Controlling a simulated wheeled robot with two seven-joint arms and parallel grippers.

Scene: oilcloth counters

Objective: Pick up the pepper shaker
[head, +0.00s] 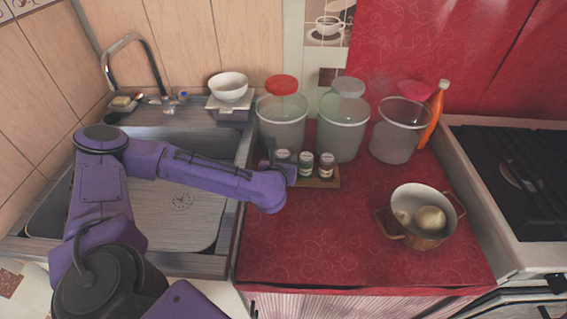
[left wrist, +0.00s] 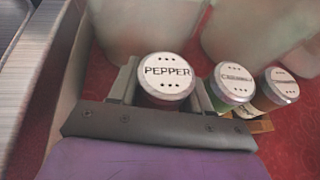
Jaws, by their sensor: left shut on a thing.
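The pepper shaker (left wrist: 166,73) has a white lid marked PEPPER in the left wrist view. My left gripper (left wrist: 165,92) is shut on it, with one finger on each side of the shaker. In the head view the shaker's pale lid (head: 283,155) shows beside my left gripper (head: 284,167), at the left end of a row of small jars; its lower part is hidden. I cannot tell whether it stands on the tray or is lifted. My right gripper is not in view.
Two similar jars (head: 306,164) (head: 327,165) stand just right on a small wooden tray (head: 325,184). Large lidded containers (head: 343,130) stand behind. The red counter's front (head: 320,240) is clear.

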